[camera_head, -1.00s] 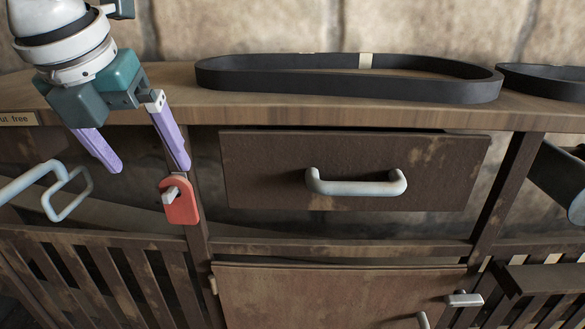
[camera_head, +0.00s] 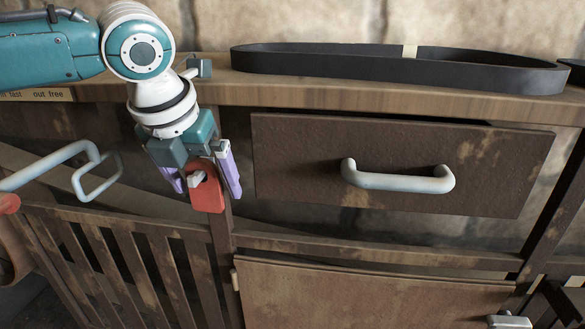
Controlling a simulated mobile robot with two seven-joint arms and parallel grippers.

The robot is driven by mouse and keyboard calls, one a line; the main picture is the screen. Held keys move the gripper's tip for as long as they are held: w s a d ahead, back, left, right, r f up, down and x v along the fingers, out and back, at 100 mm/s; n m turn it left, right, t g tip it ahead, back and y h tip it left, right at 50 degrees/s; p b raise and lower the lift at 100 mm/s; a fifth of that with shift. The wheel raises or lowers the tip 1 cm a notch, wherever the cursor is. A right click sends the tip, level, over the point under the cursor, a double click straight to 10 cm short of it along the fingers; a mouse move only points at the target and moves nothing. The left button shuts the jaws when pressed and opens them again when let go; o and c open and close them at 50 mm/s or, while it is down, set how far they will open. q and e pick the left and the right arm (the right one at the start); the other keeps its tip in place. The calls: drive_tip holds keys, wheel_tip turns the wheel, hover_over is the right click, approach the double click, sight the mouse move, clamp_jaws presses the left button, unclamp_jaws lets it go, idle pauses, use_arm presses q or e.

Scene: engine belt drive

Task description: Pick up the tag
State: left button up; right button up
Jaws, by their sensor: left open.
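The red tag (camera_head: 207,194) hangs on the front of the wooden post left of the drawer, on a light grey peg. My left gripper (camera_head: 207,187) points down at it, with one purple finger on each side of the tag. The fingers stand apart, and a gap shows between the tag and the right finger. Whether the left finger touches the tag I cannot tell. The tag's upper end is partly hidden by the gripper. My right gripper does not show.
A drawer (camera_head: 390,170) with a grey handle is right of the tag. A black belt (camera_head: 400,70) lies on the bench top (camera_head: 330,92). A bent grey crank handle (camera_head: 60,165) sticks out at left. A slatted panel (camera_head: 110,250) and a cabinet door (camera_head: 350,295) are below.

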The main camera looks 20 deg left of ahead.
use_arm(q)
drive_tip(key=shift+c, duration=0.4)
drive_tip(key=c, duration=1.3)
